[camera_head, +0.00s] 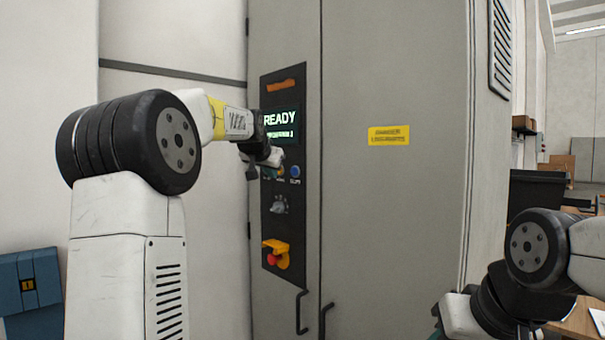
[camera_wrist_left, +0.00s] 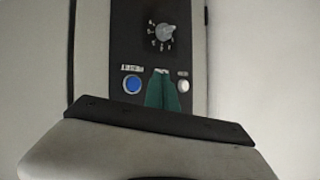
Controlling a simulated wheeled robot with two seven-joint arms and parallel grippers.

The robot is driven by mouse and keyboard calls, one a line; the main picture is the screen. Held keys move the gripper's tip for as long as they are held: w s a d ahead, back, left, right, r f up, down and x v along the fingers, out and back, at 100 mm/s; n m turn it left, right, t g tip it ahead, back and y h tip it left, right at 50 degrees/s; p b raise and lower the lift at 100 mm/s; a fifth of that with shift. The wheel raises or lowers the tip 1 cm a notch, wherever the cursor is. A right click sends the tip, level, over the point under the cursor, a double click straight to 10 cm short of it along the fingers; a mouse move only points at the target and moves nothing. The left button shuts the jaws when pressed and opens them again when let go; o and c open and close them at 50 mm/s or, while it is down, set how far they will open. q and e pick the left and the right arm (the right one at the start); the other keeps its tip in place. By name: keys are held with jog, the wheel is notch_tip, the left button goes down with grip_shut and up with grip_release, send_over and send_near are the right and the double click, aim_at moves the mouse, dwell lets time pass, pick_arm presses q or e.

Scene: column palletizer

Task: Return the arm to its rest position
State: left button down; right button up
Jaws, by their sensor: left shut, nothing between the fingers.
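My left arm reaches in from the left in the head view, with its gripper (camera_head: 276,158) at the cabinet's black control panel (camera_head: 285,220). The gripper is shut and empty, in front of the button row below the READY screen (camera_head: 281,124). In the left wrist view its green fingertips (camera_wrist_left: 162,74) are together, between a blue button (camera_wrist_left: 132,84) and a white button (camera_wrist_left: 183,87). I cannot tell whether they touch the panel. My right arm is folded low at the right, its hand (camera_head: 456,316) only partly in view and its fingers not clear.
A rotary knob (camera_head: 280,205) and a red emergency stop with yellow guard (camera_head: 275,255) lie lower on the panel. The grey cabinet (camera_head: 395,220) stands close ahead with black door handles (camera_head: 301,312). A blue box (camera_head: 30,285) is at the lower left.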

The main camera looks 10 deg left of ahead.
pick_arm(q)
jog(key=s+d+f+g, duration=0.2)
jog(key=s+f, duration=0.5)
jog(key=s, duration=0.7)
jog(key=s+d+f+n+g+h, duration=0.1)
jog(key=s+d+f+g, duration=0.1)
jog(key=s+f, duration=0.6)
jog(key=s+d+f+n+g+h, duration=0.1)
jog(key=s+d+f, duration=0.3)
jog(key=s, duration=1.6)
notch_tip(320, 180, down, 4)
jog(key=shift+d+g, duration=0.3)
jog(key=shift+g, duration=0.3)
jog(key=shift+a, duration=0.1)
